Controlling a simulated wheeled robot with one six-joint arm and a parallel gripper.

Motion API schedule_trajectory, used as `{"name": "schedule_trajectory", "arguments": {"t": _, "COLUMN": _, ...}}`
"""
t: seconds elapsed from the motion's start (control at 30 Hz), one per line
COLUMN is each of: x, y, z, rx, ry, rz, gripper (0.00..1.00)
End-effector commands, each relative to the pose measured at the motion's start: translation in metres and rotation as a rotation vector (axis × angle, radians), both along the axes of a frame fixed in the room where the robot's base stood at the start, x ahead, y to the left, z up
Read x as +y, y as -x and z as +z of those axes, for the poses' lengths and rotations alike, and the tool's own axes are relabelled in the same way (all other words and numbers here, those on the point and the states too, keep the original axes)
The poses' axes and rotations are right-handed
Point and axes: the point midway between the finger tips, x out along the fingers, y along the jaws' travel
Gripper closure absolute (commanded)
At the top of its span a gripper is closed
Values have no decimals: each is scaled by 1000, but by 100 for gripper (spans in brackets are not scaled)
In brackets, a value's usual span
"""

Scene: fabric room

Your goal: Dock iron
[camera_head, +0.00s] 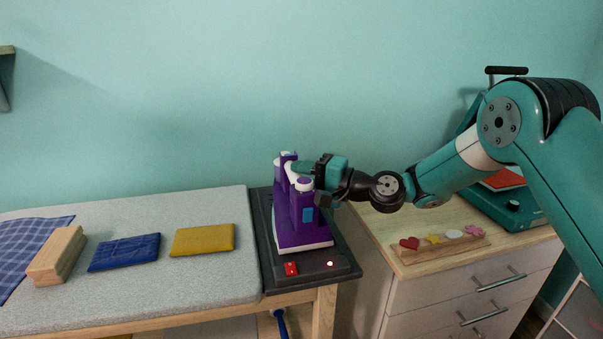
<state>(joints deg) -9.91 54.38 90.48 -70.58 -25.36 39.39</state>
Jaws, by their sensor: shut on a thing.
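A purple and white iron (300,230) stands on the dark dock (345,266) at the right end of the ironing table. The iron's base appears to rest on the dock or just above it; I cannot tell if they touch. My gripper (308,170) comes in from the right and is shut on the iron's upper handle. The fingers partly hide the handle. A red switch (291,268) and a small lit red light (330,264) are on the dock's front.
On the grey padded table (130,212) lie a wooden block (57,254), a blue folded cloth (124,252), a yellow folded cloth (202,239) and a checked cloth (35,242). A drawer cabinet (440,297) at right bears a wooden strip with shapes (440,246) and a teal machine (512,208).

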Motion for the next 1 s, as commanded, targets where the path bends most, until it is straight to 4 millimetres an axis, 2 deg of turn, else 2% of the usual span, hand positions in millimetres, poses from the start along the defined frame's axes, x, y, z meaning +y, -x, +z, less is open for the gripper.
{"name": "schedule_trajectory", "arguments": {"t": 0.03, "x": 0, "y": 0, "z": 1, "rx": -5, "ry": -5, "rz": 0, "gripper": 100}}
{"name": "schedule_trajectory", "arguments": {"t": 0.07, "x": 0, "y": 0, "z": -3, "rx": 0, "ry": 0, "rz": 0, "gripper": 69}}
{"name": "schedule_trajectory", "arguments": {"t": 0.17, "x": 0, "y": 0, "z": -2, "rx": 0, "ry": 1, "rz": 0, "gripper": 46}}
{"name": "schedule_trajectory", "arguments": {"t": 0.5, "x": 0, "y": 0, "z": 3, "rx": 0, "ry": 0, "rz": 0, "gripper": 46}}
{"name": "schedule_trajectory", "arguments": {"t": 0.57, "x": -6, "y": 2, "z": 0, "rx": 3, "ry": 2, "rz": -2, "gripper": 46}}
{"name": "schedule_trajectory", "arguments": {"t": 1.0, "x": -90, "y": 35, "z": 0, "rx": 2, "ry": 0, "rz": -4, "gripper": 46}}
